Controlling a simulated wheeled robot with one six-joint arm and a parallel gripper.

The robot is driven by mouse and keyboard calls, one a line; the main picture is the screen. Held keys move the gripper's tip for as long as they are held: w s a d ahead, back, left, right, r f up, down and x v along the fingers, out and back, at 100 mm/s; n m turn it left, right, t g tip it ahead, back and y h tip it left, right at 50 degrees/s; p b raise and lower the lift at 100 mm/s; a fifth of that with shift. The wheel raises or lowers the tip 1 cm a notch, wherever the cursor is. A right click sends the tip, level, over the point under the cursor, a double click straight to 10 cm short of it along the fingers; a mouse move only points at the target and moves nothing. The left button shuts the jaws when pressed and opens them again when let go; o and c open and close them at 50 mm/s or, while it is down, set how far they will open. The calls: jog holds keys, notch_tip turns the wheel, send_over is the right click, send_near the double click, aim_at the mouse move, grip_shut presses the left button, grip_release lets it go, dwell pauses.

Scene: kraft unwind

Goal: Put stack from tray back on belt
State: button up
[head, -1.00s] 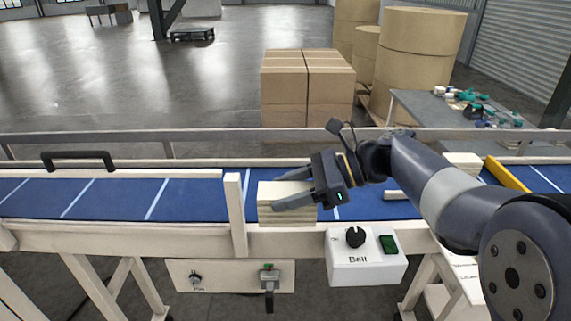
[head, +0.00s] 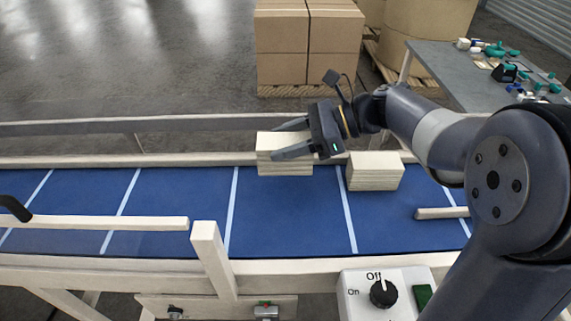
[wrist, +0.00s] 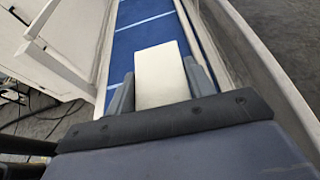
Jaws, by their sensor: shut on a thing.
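My gripper (head: 294,143) is shut on a cream-coloured stack (head: 284,163) of thin sheets, with one finger on each side. The held stack is over the far side of the blue belt (head: 180,210), near the back rail; I cannot tell whether it touches the belt. In the wrist view the stack (wrist: 161,74) lies between both fingers with the blue belt beyond it. A second similar stack (head: 375,171) sits on the belt just right of my gripper, apart from the held one. The tray is not clearly in view.
A pale back rail (head: 90,160) runs along the belt, and a front post (head: 212,255) stands at its near edge. A control box (head: 385,295) has its knob at Off. A short pale bar (head: 441,212) lies at the right.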

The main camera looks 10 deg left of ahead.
aim_at(288, 163)
jog(key=shift+f, duration=3)
jog(key=shift+f, duration=0.15)
jog(key=o, duration=1.1)
jog(key=shift+w+d+r, duration=0.1)
jog(key=shift+d+r, duration=0.1)
jog(key=b+v, duration=0.1)
jog(key=v, duration=1)
jog(key=shift+d+r, duration=0.1)
jog(key=shift+d, duration=0.2)
